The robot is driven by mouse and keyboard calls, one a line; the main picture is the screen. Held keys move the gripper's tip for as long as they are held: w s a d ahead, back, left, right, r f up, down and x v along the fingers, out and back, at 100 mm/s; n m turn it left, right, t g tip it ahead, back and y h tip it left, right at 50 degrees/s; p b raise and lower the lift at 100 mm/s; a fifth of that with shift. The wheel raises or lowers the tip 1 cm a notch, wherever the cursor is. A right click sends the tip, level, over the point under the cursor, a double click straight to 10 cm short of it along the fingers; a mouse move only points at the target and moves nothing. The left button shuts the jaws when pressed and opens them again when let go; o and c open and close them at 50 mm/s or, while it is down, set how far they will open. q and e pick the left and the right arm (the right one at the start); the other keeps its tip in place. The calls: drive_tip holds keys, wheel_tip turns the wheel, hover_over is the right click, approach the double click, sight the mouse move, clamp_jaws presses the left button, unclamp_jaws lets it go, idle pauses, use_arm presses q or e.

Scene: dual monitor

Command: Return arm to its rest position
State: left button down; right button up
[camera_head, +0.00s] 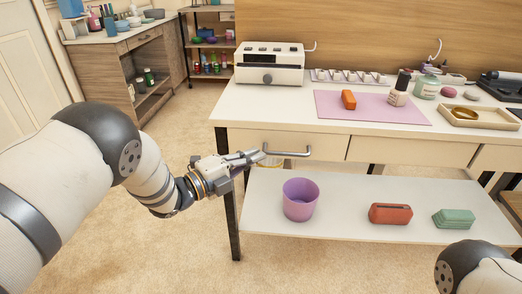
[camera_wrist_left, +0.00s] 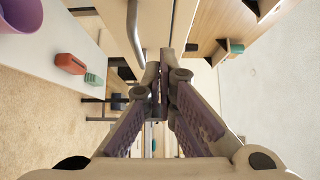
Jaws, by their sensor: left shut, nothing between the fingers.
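My left arm comes in from the left in the head view. Its gripper (camera_head: 252,157) is shut and empty, in front of the desk's left drawer (camera_head: 310,146). The fingertips are close to the left end of the drawer's metal handle (camera_head: 287,153); I cannot tell whether they touch it. In the left wrist view the shut fingers (camera_wrist_left: 160,75) point away from the camera, with the handle (camera_wrist_left: 134,40) beside them on the left. Of my right arm only a rounded link shows at the lower right of the head view; its gripper is out of view.
The white desk (camera_head: 262,104) holds a white device (camera_head: 270,63) and a pink mat (camera_head: 372,118). On the lower shelf (camera_head: 345,205) stand a purple cup (camera_head: 300,200), a red box (camera_head: 390,214) and a green box (camera_head: 454,219). The carpet (camera_head: 160,245) left of the desk is clear.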

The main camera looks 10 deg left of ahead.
use_arm(q)
drive_tip(key=s+a+f+n+g+y+p, duration=0.25)
drive_tip(key=s+a+f+n, duration=0.2)
drive_tip(key=s, duration=0.35)
drive_tip(key=s+a+f+n+g+y+p, duration=0.1)
drive_tip(key=s+a+f+n+y+p, duration=0.25)
drive_tip(key=s+n, duration=0.35)
drive_tip(key=s+a+f+n+g+y+p, duration=0.2)
drive_tip(key=s+a+f+n+y, duration=0.25)
drive_tip(key=s, duration=0.45)
drive_tip(key=s+a+r+n+g+y+p, duration=0.1)
drive_tip(key=s+n+g, duration=0.4)
drive_tip(key=s, duration=1.1)
drive_tip(key=s+a+r+n+g+y+p, duration=0.1)
drive_tip(key=s+r+n+g+p, duration=0.2)
drive_tip(key=s, duration=1.4)
drive_tip(key=r+n+g, duration=0.1)
drive_tip(key=n+g, duration=0.1)
drive_tip(key=n, duration=0.1)
drive_tip(key=shift+n, duration=0.3)
use_arm(e)
drive_tip(key=w+r+t, duration=0.3)
drive_tip(key=w+r, duration=0.8)
drive_tip(key=r, duration=0.2)
drive_tip(key=shift+t, duration=0.4)
